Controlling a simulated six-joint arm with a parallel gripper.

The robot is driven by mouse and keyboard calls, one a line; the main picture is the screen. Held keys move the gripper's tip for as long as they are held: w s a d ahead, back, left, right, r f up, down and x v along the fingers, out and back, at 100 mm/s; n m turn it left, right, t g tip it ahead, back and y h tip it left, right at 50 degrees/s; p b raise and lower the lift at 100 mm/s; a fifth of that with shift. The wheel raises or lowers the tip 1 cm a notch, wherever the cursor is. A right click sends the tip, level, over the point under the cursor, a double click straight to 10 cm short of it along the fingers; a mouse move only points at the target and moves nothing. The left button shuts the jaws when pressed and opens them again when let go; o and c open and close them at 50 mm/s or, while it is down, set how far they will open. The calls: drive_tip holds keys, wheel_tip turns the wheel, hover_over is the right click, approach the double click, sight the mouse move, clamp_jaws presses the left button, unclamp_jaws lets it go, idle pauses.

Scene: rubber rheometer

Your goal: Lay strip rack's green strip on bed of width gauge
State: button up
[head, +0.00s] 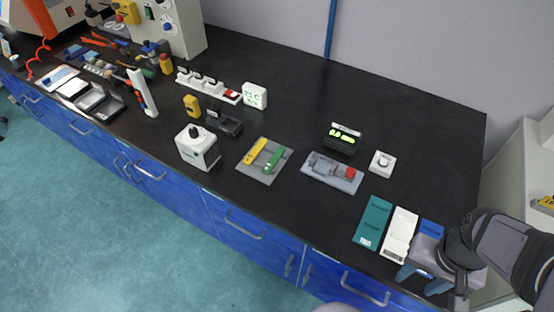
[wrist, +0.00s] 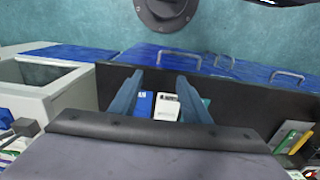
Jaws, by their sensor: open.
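The green strip (head: 273,160) lies on the grey strip rack (head: 265,175) in the middle of the bench, beside a yellow strip (head: 256,151). A grey device with a dark cylinder and a red block, which looks like the width gauge (head: 316,172), sits to the right of the rack. I see no strip on it. My gripper (head: 420,280) is open and empty at the bench's front right, far from the rack. In the wrist view my gripper (wrist: 160,76) shows its two blue-grey fingers apart.
A teal tray (head: 373,222), a white tray (head: 399,235) and a blue tray (head: 431,228) lie beside my gripper. A lit display box (head: 341,139) and a white dial unit (head: 382,163) stand behind the gauge. A white box (head: 197,150) stands left of the rack.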

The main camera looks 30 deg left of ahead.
idle(0.4)
drive_tip(key=o, duration=1.5)
drive_tip(key=shift+c, duration=0.2)
drive_tip(key=w+a+m+b, duration=0.2)
drive_tip(key=w+a+m, duration=0.3)
drive_tip(key=w, duration=0.4)
drive_tip(key=m+y+b, duration=0.4)
drive_tip(key=m+b, duration=0.1)
drive_tip(key=m, duration=0.8)
approach(274, 159)
drive_tip(key=shift+p+x, duration=0.75)
drive_tip(key=shift+x, duration=2.7)
